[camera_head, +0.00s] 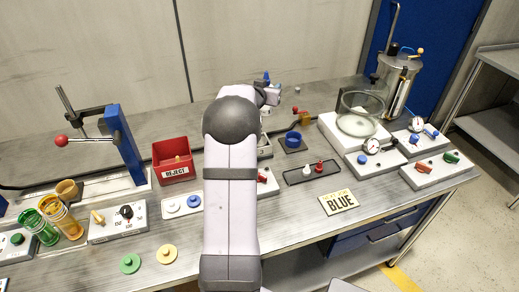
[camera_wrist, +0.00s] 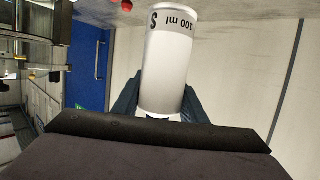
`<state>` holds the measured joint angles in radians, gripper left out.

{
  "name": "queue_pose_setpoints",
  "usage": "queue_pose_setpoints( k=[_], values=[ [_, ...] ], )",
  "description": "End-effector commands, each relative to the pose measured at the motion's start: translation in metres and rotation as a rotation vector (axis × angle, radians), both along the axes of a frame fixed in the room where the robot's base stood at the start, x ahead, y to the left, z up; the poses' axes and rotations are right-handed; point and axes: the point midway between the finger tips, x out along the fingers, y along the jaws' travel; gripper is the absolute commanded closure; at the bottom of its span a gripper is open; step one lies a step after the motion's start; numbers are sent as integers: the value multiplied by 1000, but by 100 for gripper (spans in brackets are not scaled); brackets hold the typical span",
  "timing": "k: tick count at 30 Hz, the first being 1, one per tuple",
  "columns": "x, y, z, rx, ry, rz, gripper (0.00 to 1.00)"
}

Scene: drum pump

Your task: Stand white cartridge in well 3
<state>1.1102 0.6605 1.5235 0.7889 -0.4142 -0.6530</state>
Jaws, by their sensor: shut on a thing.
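My gripper (camera_wrist: 160,104) is shut on a white cartridge (camera_wrist: 166,58), its dark blue fingers on either side of it. The cartridge is a plain white cylinder with black lettering "100 ml" and "S", upside down in the wrist view. In the head view my gripper (camera_head: 267,78) is raised beyond my arm, over the back of the bench; the cartridge cannot be made out there. A grey block (camera_head: 265,147) shows partly behind my arm. I cannot tell whether it holds well 3; no numbered well is readable.
A red REJECT bin (camera_head: 171,160) stands left of my arm. A blue press (camera_head: 124,145) stands left.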

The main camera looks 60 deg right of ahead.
Motion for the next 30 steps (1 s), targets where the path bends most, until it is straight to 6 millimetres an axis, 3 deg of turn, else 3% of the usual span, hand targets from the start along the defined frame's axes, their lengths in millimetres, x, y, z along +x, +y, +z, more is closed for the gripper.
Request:
queue_pose_setpoints(
  k=[4, 13, 30],
  values=[
    [29, 19, 7, -3, -2, 32, 88],
    [47, 48, 10, -1, -1, 16, 88],
    [-7, 67, -19, -1, 1, -164, 88]
  ],
)
